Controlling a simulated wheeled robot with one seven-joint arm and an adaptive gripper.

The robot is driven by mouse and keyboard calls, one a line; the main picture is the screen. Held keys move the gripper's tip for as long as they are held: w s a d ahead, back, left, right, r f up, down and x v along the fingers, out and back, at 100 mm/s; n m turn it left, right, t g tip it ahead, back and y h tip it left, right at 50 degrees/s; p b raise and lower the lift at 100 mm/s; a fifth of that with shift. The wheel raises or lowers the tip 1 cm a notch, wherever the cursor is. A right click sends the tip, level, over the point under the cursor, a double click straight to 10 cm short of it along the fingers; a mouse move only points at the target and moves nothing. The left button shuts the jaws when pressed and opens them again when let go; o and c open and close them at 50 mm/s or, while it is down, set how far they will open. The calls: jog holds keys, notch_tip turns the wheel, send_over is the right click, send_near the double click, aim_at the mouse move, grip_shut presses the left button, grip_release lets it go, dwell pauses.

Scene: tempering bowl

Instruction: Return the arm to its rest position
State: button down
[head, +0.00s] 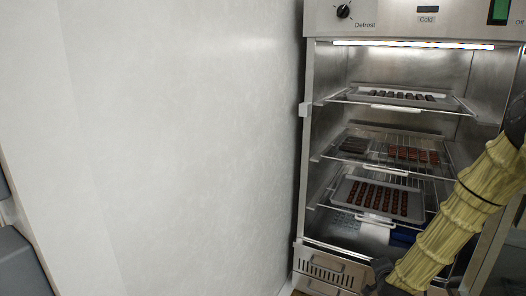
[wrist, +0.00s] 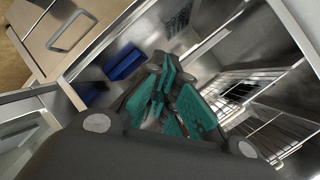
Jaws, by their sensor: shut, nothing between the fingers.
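My gripper (wrist: 165,92) shows in the wrist view as dark fingers with green pads, drawn together with nothing between them. It points into the open steel cabinet (wrist: 225,55), close to its lower part. In the head view my arm, in a yellowish ribbed sleeve, reaches down across the cabinet's right side. Its dark lower end is near the bottom of the opening, and the fingertips are not clear there. The cabinet (head: 312,130) stands open and lit inside.
An upper tray (head: 440,101) and a lower tray (head: 340,190) hold rows of dark chocolates on wire shelves. Between them are more pieces. A blue object (wrist: 123,64) lies low inside the cabinet. A pale wall (head: 180,130) fills the left.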

jog(key=s+a+f+n+g+y, duration=0.25)
jog(key=s+a+f+n, duration=0.2)
jog(key=s+f, duration=0.55)
jog(key=s+a+f+n+g+y, duration=0.1)
jog(key=s+a+f+n+g, duration=0.25)
jog(key=s+a+f, duration=0.45)
jog(key=s+a+f+n+g, duration=0.25)
jog(key=s+f, duration=0.25)
jog(key=s, duration=0.9)
jog(key=s+a+f+n+g, duration=0.1)
jog(key=s+f+n+g, duration=0.3)
jog(key=s, duration=1.1)
notch_tip(320, 180, up, 21)
jog(key=p, duration=2.1)
jog(key=shift+w+d+r, duration=0.2)
jog(key=shift+w, duration=0.2)
jog(key=shift+a, duration=0.1)
